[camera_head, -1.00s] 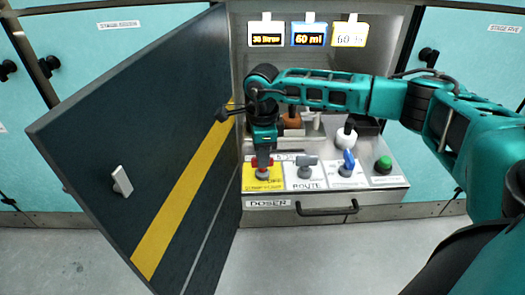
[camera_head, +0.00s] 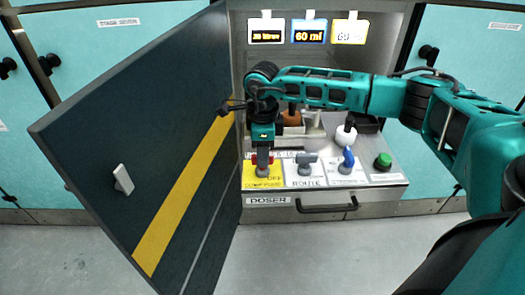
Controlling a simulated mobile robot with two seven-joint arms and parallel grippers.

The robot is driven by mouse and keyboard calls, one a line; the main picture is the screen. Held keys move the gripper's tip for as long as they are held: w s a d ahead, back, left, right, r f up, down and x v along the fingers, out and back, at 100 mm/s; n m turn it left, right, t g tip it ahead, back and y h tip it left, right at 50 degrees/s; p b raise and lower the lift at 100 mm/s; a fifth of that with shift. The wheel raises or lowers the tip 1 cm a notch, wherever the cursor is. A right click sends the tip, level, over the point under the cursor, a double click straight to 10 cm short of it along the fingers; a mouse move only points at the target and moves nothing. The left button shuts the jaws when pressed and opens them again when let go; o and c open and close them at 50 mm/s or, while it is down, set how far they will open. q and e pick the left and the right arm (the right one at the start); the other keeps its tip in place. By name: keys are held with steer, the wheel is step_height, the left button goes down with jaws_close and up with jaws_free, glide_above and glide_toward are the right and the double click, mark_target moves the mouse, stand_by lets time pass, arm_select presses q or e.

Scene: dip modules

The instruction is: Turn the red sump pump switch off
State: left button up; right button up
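The red sump pump switch (camera_head: 256,158) stands on a yellow plate (camera_head: 262,180) at the left end of the sloped panel. The plate carries the word OFF at its upper right. My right gripper (camera_head: 263,152) points down directly at the switch and covers much of it. Red shows at both sides of the fingers, and a grey part shows between and below them. I cannot tell whether the fingers are closed on the switch. My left gripper is not in view.
A grey switch (camera_head: 306,163), a blue switch (camera_head: 347,160) and a green button (camera_head: 383,161) sit to the right on the panel. A white-knobbed lever (camera_head: 346,135) stands behind. The open dark door (camera_head: 140,150) fills the left. A drawer handle (camera_head: 328,206) is below.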

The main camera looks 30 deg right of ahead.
steer(key=shift+o, duration=0.8)
step_height(320, 180, up, 13)
steer(key=p, duration=0.2)
steer(key=shift+f, duration=0.1)
